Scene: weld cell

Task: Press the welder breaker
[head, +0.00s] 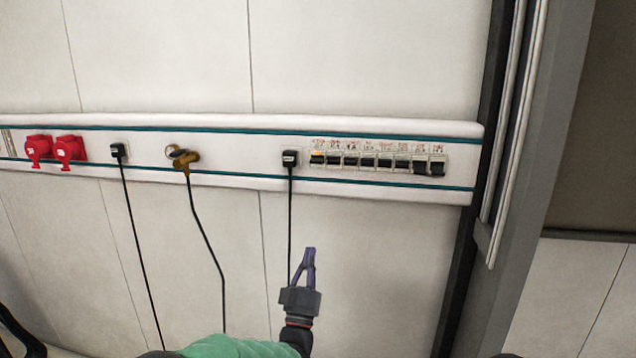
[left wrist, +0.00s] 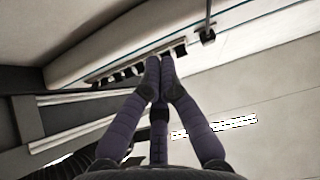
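A row of several black breaker switches (head: 377,162) sits at the right end of a white wall rail, with small labels above each, too small to read. The leftmost breaker has an orange mark (head: 317,154). My left gripper (head: 309,252) is below the row, in front of the wall and apart from the switches. Its purple fingers point up and their tips are together, with nothing between them. In the left wrist view, the fingertips (left wrist: 160,62) overlap the line of sight to the breaker row (left wrist: 125,72). My right gripper is not in view.
A black plug (head: 290,158) with a hanging cable is just left of the breakers. Further left are a brass fitting (head: 183,157) with a cable, another black plug (head: 119,150) and two red sockets (head: 54,149). A grey post (head: 540,130) stands at the right.

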